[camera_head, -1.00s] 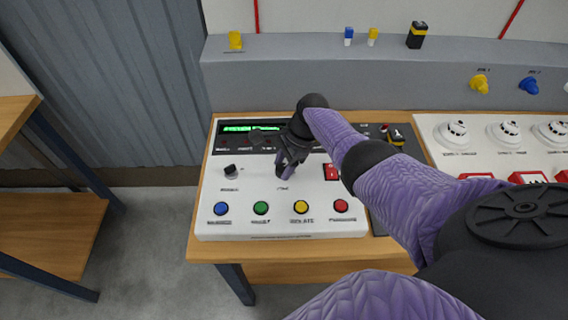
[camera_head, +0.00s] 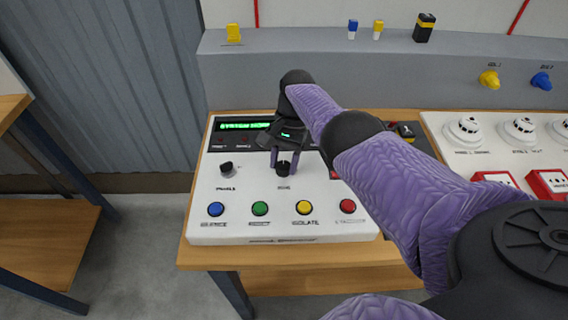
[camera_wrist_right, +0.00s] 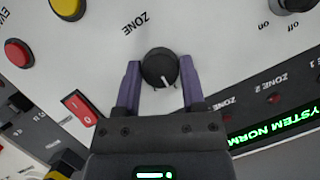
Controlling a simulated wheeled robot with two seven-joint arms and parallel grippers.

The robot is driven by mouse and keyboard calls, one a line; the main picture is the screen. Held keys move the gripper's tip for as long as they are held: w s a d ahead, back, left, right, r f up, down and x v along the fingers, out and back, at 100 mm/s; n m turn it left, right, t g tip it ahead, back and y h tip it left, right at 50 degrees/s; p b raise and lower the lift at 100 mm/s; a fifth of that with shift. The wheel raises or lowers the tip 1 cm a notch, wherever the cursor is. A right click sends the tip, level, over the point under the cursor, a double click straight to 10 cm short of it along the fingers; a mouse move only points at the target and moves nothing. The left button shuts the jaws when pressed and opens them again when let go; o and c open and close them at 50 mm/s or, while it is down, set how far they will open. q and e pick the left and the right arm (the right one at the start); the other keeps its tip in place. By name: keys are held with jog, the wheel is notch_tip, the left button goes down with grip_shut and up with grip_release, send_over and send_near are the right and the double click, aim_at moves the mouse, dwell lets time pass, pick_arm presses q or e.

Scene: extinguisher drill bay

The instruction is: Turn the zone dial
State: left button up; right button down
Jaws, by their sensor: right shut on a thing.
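The zone dial (camera_head: 283,168) is a small round black knob on the white sloping control panel (camera_head: 330,222), above its label. In the right wrist view the dial (camera_wrist_right: 159,69) shows a white pointer line and the label ZONE beside it. My right gripper (camera_head: 284,160) comes down from above with its purple fingers on either side of the dial. In the right wrist view the gripper (camera_wrist_right: 161,75) is shut on the dial, one finger at each side. My left gripper is not in view.
A second black knob (camera_head: 226,168) sits left of the dial. Blue (camera_head: 216,209), green (camera_head: 260,208), yellow (camera_head: 304,207) and red (camera_head: 348,206) buttons line the front. A red rocker switch (camera_wrist_right: 80,107) is close to the gripper. A green display (camera_head: 244,126) is lit behind.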

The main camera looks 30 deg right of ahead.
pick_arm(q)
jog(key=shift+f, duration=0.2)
pick_arm(e)
jog(key=shift+n, duration=0.3)
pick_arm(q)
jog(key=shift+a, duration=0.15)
pick_arm(e)
jog(key=shift+c, duration=0.9)
grip_release()
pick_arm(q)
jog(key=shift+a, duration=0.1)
